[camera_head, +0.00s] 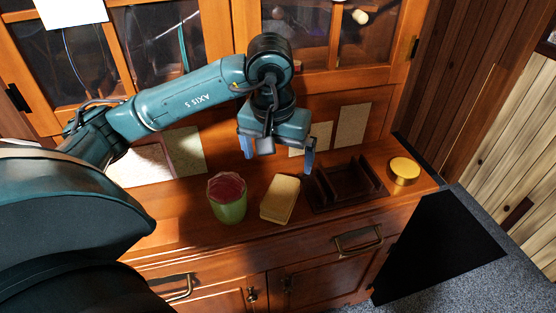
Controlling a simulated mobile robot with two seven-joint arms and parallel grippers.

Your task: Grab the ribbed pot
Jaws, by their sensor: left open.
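The ribbed pot (229,203) is green with a reddish inside and a wavy rim. It stands upright on the wooden cabinet top, near its front edge. My left gripper (277,155) is open and empty above the cabinet top, to the right of the pot and behind it. Its fingers point down and are apart from the pot. My right gripper is not in view.
A yellow stack or block (279,199) lies just right of the pot. A dark wooden rack (345,186) and a round golden tin (403,172) sit further right. Glass cabinet doors (335,35) rise behind. The wood left of the pot is mostly clear.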

